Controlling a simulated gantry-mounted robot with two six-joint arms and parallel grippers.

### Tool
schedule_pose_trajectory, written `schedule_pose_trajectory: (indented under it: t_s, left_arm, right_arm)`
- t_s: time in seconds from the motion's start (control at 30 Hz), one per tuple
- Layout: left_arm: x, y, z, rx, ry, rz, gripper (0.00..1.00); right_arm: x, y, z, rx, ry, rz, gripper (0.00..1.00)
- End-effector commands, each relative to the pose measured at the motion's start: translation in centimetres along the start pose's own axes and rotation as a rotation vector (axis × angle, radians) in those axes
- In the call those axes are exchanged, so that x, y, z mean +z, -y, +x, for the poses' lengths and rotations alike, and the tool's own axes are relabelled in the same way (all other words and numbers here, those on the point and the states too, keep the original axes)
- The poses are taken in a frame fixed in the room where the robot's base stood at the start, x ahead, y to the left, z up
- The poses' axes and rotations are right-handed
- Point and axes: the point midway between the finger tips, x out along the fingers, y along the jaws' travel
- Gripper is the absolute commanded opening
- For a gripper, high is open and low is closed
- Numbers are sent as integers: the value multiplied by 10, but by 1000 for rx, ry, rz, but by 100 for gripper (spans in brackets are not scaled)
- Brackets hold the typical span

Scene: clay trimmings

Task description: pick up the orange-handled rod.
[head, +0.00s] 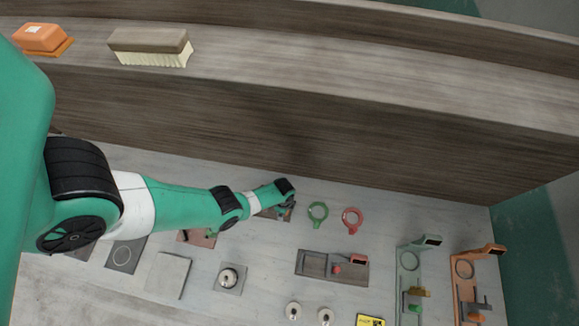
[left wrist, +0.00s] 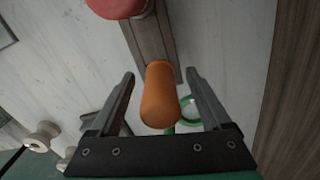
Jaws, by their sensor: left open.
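In the left wrist view, the rounded orange handle of the rod (left wrist: 160,97) points toward the camera, between the two fingers of my left gripper (left wrist: 160,74). The fingers are open, with a visible gap on each side of the handle. The handle stands over a dark grey strip-shaped block (left wrist: 152,42); the rest of the rod is hidden behind it. In the head view, my left gripper (head: 287,208) is low over the table beside the green ring, and the arm hides the orange handle. My right gripper is not in view.
A rounded red object (left wrist: 118,7) sits near the far end of the block. A green ring (head: 318,211) and red ring (head: 352,216) lie to the gripper's right. A dark tray (head: 314,264) lies in front. A wooden ledge (head: 300,105) rises behind, carrying a brush (head: 150,42).

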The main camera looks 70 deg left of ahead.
Motion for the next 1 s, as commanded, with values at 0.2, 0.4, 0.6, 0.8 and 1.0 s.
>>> schedule_pose_trajectory:
  t_s: [0.2, 0.4, 0.6, 0.8, 1.0]
  left_arm:
    - [0, 0, -1, 0, 0, 1, 60]
    - [-1, 0, -1, 0, 0, 2, 24]
    - [-1, 0, -1, 0, 0, 2, 0]
    - [-1, 0, -1, -1, -1, 2, 0]
    - [-5, 0, -5, -1, -1, 11, 0]
  right_arm:
    - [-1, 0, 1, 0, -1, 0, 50]
    - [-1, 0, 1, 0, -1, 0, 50]
    - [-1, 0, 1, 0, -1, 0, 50]
    - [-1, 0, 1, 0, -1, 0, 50]
    - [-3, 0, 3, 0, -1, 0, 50]
